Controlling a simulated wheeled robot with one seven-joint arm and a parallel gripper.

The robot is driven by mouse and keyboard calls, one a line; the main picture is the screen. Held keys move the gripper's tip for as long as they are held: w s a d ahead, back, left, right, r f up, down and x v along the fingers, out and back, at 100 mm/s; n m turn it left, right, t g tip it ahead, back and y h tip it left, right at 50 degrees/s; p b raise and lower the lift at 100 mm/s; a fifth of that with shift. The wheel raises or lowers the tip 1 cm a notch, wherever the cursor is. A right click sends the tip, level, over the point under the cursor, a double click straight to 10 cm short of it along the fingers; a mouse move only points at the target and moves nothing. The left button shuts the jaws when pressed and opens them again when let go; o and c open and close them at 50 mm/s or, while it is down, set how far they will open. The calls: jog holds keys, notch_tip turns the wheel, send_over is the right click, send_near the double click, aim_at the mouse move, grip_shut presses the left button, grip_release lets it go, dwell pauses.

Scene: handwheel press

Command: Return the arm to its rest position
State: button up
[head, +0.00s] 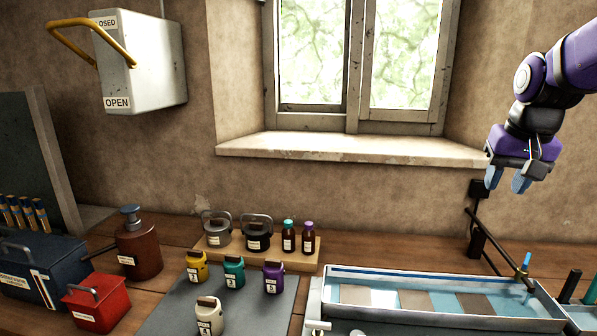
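My gripper (508,180) hangs in the air at the upper right of the head view, fingers pointing down. Its two blue fingertips are apart with nothing visible between them. My purple and black arm comes in from the right edge. The gripper is well above the bench, near the right end of the window sill, and appears to touch nothing.
A tray with coloured panels (335,284) lies below the gripper, beside a dark upright stand (478,238). Small labelled containers sit on a grey mat (170,318) and a wooden rack (300,262). A wall box with a yellow lever (72,22) is at upper left.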

jog(key=s+a+n+t, duration=0.1)
jog(key=s+a+n, duration=0.1)
jog(key=s+a, duration=0.3)
jog(key=s+a+n+t, duration=0.1)
jog(key=s+a, duration=0.4)
jog(key=s, duration=0.5)
jog(key=shift+s+a+n+y, duration=0.3)
jog(key=shift+a+n, duration=0.05)
jog(key=shift+n, duration=0.45)
dwell(5.7)
